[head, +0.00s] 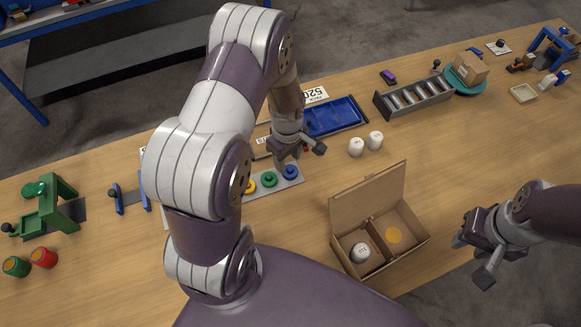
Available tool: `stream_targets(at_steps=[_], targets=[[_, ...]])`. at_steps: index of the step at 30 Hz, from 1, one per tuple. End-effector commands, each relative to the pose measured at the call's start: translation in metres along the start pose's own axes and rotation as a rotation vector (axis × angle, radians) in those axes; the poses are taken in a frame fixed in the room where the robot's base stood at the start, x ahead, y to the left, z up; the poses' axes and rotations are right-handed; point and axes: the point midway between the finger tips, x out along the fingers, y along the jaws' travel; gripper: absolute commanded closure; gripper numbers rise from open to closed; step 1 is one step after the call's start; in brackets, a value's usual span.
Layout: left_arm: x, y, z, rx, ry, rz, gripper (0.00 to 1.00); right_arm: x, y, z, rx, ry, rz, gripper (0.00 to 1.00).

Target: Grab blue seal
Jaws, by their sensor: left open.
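The blue seal (290,171) is a small round ring at the right end of a grey strip (258,185). A green seal (269,179) and a yellow seal (249,187) sit to its left on the strip. My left gripper (299,157) is open, with its fingers spread close above and behind the blue seal. I cannot tell whether it touches the seal. My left arm hides the left part of the strip. My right gripper (472,260) is open and empty over the table's front edge, right of the cardboard box.
The open cardboard box (393,263) holds a white cap and a yellow disc in two compartments. Two white caps (365,144) stand behind it. A blue tray (335,117) lies behind my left gripper. A green press (48,205) stands at left; a grey rack (412,97) stands back right.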

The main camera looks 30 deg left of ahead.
Motion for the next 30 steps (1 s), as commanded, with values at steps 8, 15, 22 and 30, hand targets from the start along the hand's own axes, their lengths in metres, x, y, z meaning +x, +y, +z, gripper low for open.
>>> stream_targets(at_steps=[8,15,22,30], targets=[[0.035,0.001,0.003,0.001,0.000,0.000,0.50,-0.009,0.000,-0.001,0.000,0.000,0.000,0.63],[0.035,0.001,0.003,0.001,0.000,0.000,0.73,-0.008,0.000,-0.001,0.000,0.000,0.000,0.63],[0.035,0.001,0.003,0.001,0.000,0.000,0.86,-0.008,0.000,-0.001,0.000,0.000,0.000,0.63],[0.022,0.002,0.003,0.002,0.001,0.002,0.86,-0.005,0.000,-0.001,0.000,0.001,0.000,0.63]])
